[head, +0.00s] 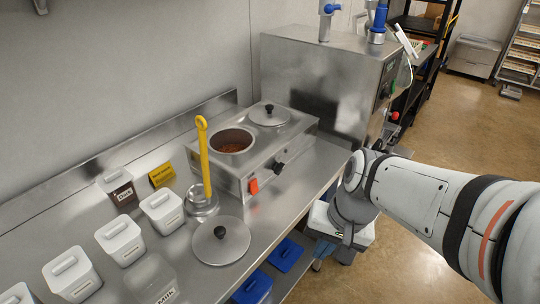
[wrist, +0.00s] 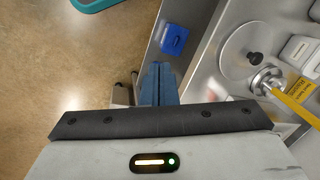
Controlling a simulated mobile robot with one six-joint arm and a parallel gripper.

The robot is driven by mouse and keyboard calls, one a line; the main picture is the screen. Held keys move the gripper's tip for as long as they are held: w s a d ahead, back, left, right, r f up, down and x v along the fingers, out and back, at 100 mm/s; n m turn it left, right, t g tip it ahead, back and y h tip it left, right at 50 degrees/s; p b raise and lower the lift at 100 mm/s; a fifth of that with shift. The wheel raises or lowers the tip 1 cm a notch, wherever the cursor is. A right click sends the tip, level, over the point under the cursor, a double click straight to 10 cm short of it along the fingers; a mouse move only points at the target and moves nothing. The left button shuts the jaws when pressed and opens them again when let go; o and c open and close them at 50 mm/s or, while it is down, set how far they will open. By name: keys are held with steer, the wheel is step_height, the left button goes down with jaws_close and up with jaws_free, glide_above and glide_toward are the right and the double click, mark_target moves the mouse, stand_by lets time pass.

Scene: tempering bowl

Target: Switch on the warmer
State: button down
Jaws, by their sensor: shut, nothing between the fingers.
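The warmer (head: 250,150) is a steel box on the counter with two wells. Its left well is open with brown contents; its right well has a steel lid (head: 269,113). On its front are an orange-red switch (head: 253,186) and a black knob (head: 279,168). I cannot tell the switch's position. My gripper (wrist: 157,68) has blue fingers, shut and empty. It points down beside the counter's front edge, below and to the right of the warmer in the head view, apart from it. The warmer is not visible in the wrist view.
White tubs (head: 120,240) line the left. A steel machine (head: 325,80) stands behind. Blue-lidded containers (head: 286,254) sit on the lower shelf. The floor at right is open.

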steer(key=w+a+f+m+g+y+b, duration=0.1)
steer(key=w+a+f+m+y, duration=0.5)
steer(key=m+y, duration=0.25)
steer(key=w+d+f+m+t+y+b, duration=0.1)
steer(key=w+d+f+m+t, duration=0.1)
steer(key=w+m+t, duration=0.3)
steer(key=w+d+f+m+t+y, duration=0.1)
steer(key=w+d+f+m+t, duration=0.1)
steer(key=w+m+t, duration=0.3)
steer(key=w+f+m, duration=0.1)
steer(key=w+m, duration=0.1)
steer(key=m, duration=0.2)
steer(key=shift+d+f+m+b, duration=0.3)
steer(key=shift+f+m+b, duration=0.05)
steer(key=shift+f+b, duration=0.05)
steer(key=shift+w+a, duration=0.15)
steer(key=p, duration=0.3)
glide_toward(256, 192)
steer(key=x, duration=0.5)
steer(key=shift+a, duration=0.3)
steer(key=shift+w+a+f, duration=0.2)
steer(key=shift+w+a, duration=0.25)
steer(key=shift+a, duration=0.05)
